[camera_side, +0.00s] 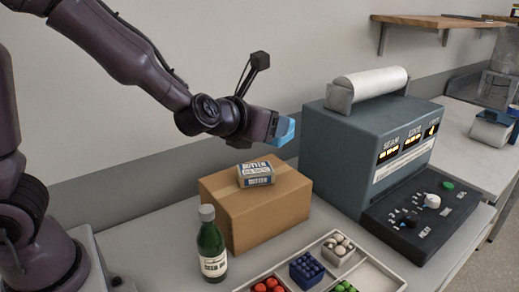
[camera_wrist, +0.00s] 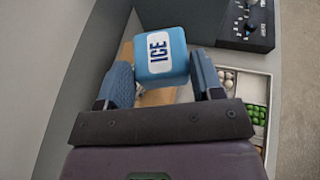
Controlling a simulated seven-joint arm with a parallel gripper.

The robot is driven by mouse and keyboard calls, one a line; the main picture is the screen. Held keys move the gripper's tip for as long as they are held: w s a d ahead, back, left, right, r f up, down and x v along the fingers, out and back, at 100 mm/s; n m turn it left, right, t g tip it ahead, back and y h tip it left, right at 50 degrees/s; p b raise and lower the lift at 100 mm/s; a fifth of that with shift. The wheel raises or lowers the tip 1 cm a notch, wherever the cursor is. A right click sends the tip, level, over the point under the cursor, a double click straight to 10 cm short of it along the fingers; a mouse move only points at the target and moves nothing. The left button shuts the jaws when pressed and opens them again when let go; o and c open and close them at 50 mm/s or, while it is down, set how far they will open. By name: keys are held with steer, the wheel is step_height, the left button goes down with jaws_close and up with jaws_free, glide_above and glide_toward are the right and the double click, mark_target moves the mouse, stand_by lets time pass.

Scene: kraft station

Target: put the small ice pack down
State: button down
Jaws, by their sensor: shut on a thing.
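The small ice pack (camera_wrist: 161,57) is a blue block with a white label reading ICE. My gripper (camera_wrist: 165,80) is shut on it, with one finger on each side in the wrist view. In the side view, my gripper (camera_side: 277,127) holds the blue ice pack (camera_side: 285,131) in the air, above and behind the cardboard box and left of the grey machine. The ice pack touches nothing below it. The underside of the ice pack is hidden in the wrist view.
A cardboard box (camera_side: 262,214) carries a butter pack (camera_side: 256,174) on top. A green bottle (camera_side: 211,246) stands at its left. A divided tray (camera_side: 375,279) with colored items lies in front. A grey machine (camera_side: 350,150) stands at right. The left counter is clear.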

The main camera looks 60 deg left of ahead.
steer(key=d, duration=0.6)
steer(key=s+a+f+n+g+y, duration=0.4)
steer(key=s+a+f+n, duration=0.1)
steer(key=a, duration=0.3)
steer(key=s+a+f+n+g+y, duration=0.3)
steer(key=s+a+f+n+y, duration=0.15)
steer(key=a, duration=0.35)
steer(key=shift+s+a+f+n+g+y, duration=0.15)
steer(key=shift+s+a+f+n+g, duration=0.75)
steer(key=shift+s+f, duration=1.45)
steer(key=shift+s+a+f+n+g+y, duration=0.15)
steer(key=shift+s+a+f+n+g, duration=0.75)
steer(key=shift+f, duration=2.8)
steer(key=shift+s+a+f+n+g+y, duration=0.15)
steer(key=shift+s+a+f+n+g, duration=0.5)
steer(key=shift+s+f+g, duration=1.55)
steer(key=shift+w+f+t, duration=0.25)
steer(key=shift+f+t, duration=0.3)
steer(key=shift+f, duration=0.15)
steer(key=shift+w+f+t, duration=0.25)
steer(key=shift+f+t, duration=0.3)
steer(key=shift+f, duration=0.1)
steer(key=shift+c, duration=0.9)
jaws_free()
steer(key=shift+r, duration=0.1)
